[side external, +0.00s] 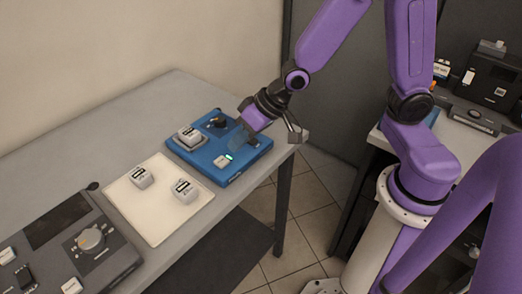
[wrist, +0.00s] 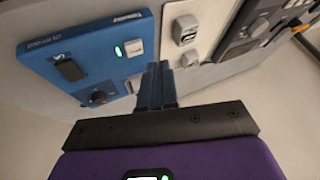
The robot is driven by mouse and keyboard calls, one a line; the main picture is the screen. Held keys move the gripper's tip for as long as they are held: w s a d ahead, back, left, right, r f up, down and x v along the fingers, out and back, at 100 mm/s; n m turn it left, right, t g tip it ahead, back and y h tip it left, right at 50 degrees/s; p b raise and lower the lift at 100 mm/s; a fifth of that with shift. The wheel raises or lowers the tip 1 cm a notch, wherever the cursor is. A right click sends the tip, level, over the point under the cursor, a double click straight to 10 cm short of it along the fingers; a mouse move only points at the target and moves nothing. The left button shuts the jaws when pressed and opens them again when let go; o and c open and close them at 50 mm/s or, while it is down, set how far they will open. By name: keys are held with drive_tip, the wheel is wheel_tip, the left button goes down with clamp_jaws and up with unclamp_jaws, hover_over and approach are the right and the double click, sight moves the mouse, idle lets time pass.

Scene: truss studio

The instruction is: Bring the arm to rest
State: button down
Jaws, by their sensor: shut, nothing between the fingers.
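My gripper (side external: 238,136) is shut and empty, with its fingers pointing down over the blue device (side external: 206,165) in the side view. I cannot tell whether the fingertips touch it. In the wrist view my gripper's blue-grey fingers (wrist: 158,80) lie side by side, with nothing between them. The blue device (wrist: 90,45) shows there to their left, with a lit green lamp (wrist: 118,51) and a white button (wrist: 135,48). In the side view a grey-white block (side external: 189,133) sits at the device's far left corner, near a black knob (side external: 217,121).
A white mat (side external: 150,215) beside the blue device bears two grey-white blocks (side external: 142,177) (side external: 185,190). A dark grey device (side external: 110,262) with a round knob stands at the table's near left. The table's back left is clear. A second table (side external: 465,135) with equipment stands at right.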

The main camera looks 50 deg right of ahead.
drive_tip(key=s+d+r+n+g+h, duration=0.2)
drive_tip(key=s+d+r+n, duration=0.1)
drive_tip(key=s, duration=0.7)
drive_tip(key=s+d+r+n+g+h, duration=0.2)
drive_tip(key=s+d+n+g, duration=0.1)
drive_tip(key=s+d+n, duration=0.3)
drive_tip(key=s+n, duration=0.2)
drive_tip(key=s, duration=0.2)
drive_tip(key=shift+s+d+r, duration=0.2)
drive_tip(key=shift+s+r, duration=0.15)
drive_tip(key=shift+r, duration=0.05)
